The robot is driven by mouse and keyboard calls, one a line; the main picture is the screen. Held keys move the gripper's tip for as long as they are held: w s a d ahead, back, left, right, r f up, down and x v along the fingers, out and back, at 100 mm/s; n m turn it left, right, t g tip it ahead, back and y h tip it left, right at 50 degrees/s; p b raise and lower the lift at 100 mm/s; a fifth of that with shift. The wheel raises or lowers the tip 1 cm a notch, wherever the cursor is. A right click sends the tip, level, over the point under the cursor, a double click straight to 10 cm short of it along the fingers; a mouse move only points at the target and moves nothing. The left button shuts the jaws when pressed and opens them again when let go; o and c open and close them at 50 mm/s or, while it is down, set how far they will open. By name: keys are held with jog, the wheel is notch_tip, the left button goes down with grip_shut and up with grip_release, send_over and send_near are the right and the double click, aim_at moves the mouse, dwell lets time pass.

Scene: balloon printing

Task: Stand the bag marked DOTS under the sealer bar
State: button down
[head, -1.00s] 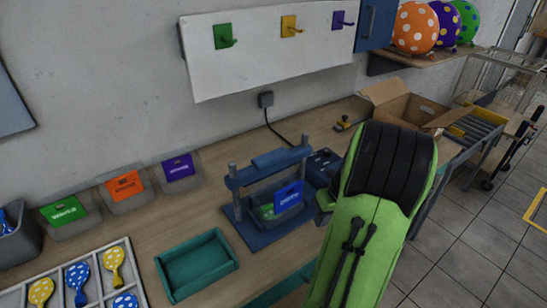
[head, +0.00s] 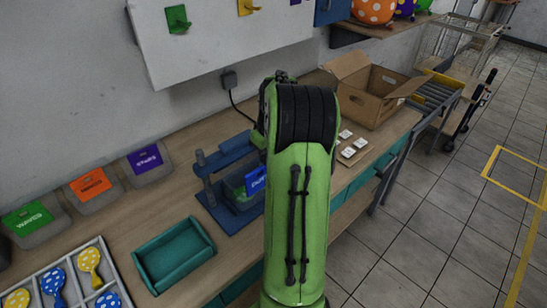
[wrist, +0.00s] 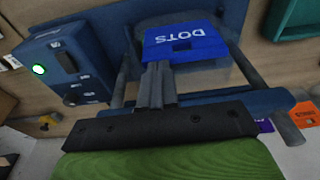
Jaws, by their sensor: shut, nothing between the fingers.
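The DOTS label (wrist: 185,42) also shows in the wrist view. My gripper (wrist: 158,68) is shut and empty, its fingertips just at the label's near edge in that view. I cannot tell whether they touch. My arm hides the gripper in the head view.
A control box (wrist: 68,70) with a green light stands beside the sealer. A teal tray (head: 175,257) and a balloon rack (head: 68,277) lie to the left. Labelled bags (head: 90,187) line the wall. A cardboard box (head: 368,95) and white pieces (head: 350,142) are on the right.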

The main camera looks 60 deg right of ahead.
jog(key=shift+s+a+f, duration=0.15)
jog(key=shift+s+f, duration=0.05)
jog(key=shift+f, duration=0.1)
jog(key=s+a+r, duration=0.1)
jog(key=s+a, duration=0.1)
jog(key=s, duration=1)
jog(key=shift+s+a+r, duration=0.15)
jog(key=shift+s+a, duration=0.1)
jog(key=shift+a, duration=0.1)
